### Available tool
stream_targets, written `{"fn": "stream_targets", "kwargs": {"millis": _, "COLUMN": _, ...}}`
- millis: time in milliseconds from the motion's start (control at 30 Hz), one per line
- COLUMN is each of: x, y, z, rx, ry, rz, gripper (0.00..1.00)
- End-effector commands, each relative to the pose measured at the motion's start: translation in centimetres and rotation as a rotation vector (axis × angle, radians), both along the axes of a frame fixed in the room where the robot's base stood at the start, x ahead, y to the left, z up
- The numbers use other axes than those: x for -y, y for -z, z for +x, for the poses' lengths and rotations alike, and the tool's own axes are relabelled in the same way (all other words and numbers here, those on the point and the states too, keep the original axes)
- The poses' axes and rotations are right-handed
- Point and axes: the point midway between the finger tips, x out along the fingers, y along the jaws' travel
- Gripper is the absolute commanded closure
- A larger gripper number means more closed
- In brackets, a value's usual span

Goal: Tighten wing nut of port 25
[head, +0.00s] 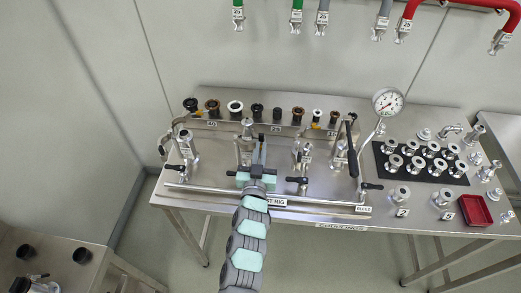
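My gripper (260,142) reaches in from the bottom over the middle of the test rig on the steel table. Its fingers point away from the camera and look close together; whether they grip anything is too small to tell. Beside its left finger stands a port with a clamp (244,152), partly hidden by my gripper. A similar port (304,154) with a black-handled valve stands apart to the right, and another port (187,147) to the left. The port labels are too small to read, so I cannot tell which is port 25. No wing nut is clearly visible.
A rack (228,126) with several round fittings runs behind the rig. A pressure gauge (388,102) rises at the right. A black mat (425,165) holds several metal fittings, near a red tray (475,209). Hoses (408,18) hang above. The table's front edge is mostly clear.

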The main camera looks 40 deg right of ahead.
Motion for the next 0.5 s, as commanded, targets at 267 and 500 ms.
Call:
{"fn": "stream_targets", "kwargs": {"millis": 267, "x": -0.01, "y": 0.0, "z": -0.01, "rx": 0.0, "ry": 0.0, "rz": 0.0, "gripper": 1.0}}
{"fn": "stream_targets", "kwargs": {"millis": 500, "x": 0.0, "y": 0.1, "z": -0.01, "rx": 0.007, "ry": 0.0, "rz": 0.006, "gripper": 1.0}}
